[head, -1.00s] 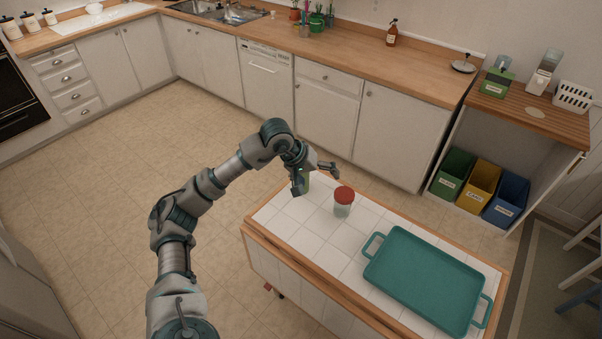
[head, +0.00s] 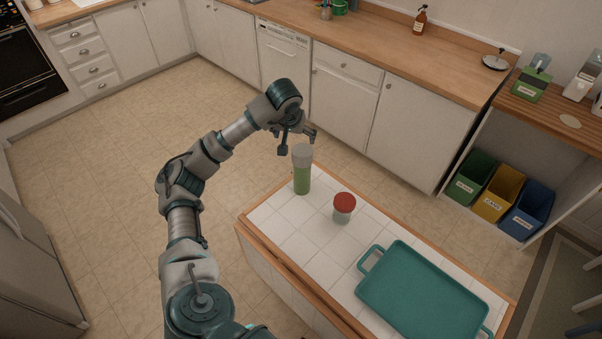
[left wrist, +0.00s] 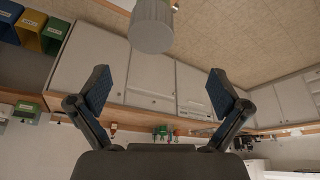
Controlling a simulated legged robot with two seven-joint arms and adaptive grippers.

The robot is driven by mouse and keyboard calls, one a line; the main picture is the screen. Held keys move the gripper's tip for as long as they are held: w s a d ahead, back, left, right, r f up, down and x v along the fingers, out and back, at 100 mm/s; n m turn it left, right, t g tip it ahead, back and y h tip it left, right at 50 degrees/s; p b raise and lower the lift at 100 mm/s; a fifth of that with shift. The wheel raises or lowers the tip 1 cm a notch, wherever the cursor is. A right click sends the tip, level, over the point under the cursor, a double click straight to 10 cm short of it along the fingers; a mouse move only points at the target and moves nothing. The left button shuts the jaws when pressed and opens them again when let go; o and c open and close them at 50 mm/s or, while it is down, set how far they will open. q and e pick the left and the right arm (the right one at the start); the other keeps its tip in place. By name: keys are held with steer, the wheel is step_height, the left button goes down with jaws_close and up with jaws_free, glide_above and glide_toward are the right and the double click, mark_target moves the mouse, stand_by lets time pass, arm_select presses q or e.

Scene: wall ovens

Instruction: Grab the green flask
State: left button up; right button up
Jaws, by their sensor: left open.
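The green flask (head: 302,179) stands upright on the white tiled island top (head: 283,236), near its far left corner. It has a green lower part and a grey top. In the left wrist view, a grey cylinder end, apparently the flask's top (left wrist: 152,35), shows at the upper edge, beyond the fingers. My left gripper (head: 298,142) is open and empty, just above and behind the flask in the head view. Its two spread fingers show in the left wrist view (left wrist: 160,92). My right gripper is in neither view.
A jar with a red lid (head: 344,203) stands right of the flask on the island. A teal tray (head: 425,293) with handles lies further right. Counters with cabinets (head: 415,125) run behind, with green, yellow and blue bins (head: 497,195) at right. Open floor lies left.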

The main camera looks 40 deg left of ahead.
mark_target(302, 151)
arm_select(q)
steer(key=x, duration=0.4)
steer(key=shift+w+d, duration=0.15)
steer(key=shift+d, duration=0.25)
steer(key=shift+w+d+f, duration=0.2)
steer(key=shift+w+f, duration=0.1)
steer(key=shift+f, duration=0.2)
steer(key=shift+w+d+f, duration=0.15)
steer(key=shift+w+f, duration=0.15)
steer(key=shift+f, duration=0.25)
steer(key=shift+w+f, duration=0.1)
steer(key=shift+f, duration=0.3)
steer(key=x, duration=0.2)
steer(key=a+p+x, duration=0.1)
steer(key=x, duration=0.1)
steer(key=shift+w+a+f, duration=0.15)
steer(key=shift+f, duration=0.1)
steer(key=shift+a+f, duration=0.15)
steer(key=shift+c, duration=1)
steer(key=shift+d+r, duration=0.25)
steer(key=shift+d, duration=0.2)
steer(key=c, duration=0.8)
steer(key=shift+d, duration=0.1)
steer(key=c, duration=0.8)
steer(key=shift+c, duration=0.3)
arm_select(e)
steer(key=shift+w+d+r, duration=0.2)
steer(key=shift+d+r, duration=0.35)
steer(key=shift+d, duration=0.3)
